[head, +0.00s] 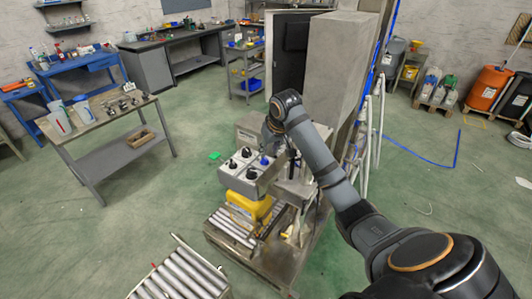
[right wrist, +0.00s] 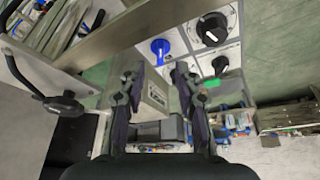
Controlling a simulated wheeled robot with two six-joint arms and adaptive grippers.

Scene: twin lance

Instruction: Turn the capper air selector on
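A grey control box (head: 250,179) in the head view carries several black rotary knobs and one blue knob (head: 264,161). Its labels are too small to read, so I cannot tell which knob is the capper air selector. In the right wrist view the blue knob (right wrist: 160,47) lies just beyond my fingertips, beside a large black knob (right wrist: 212,28) with a white pointer line. A smaller black knob (right wrist: 220,64) is below it. My right gripper (right wrist: 156,70) is open and empty, with its fingers apart and short of the blue knob. My left gripper is not in view.
The box sits above a yellow part (head: 248,207) beside roller conveyors (head: 180,278). A grey cabinet (head: 338,70) stands close behind my right arm. A table (head: 107,116) with tools is at the left.

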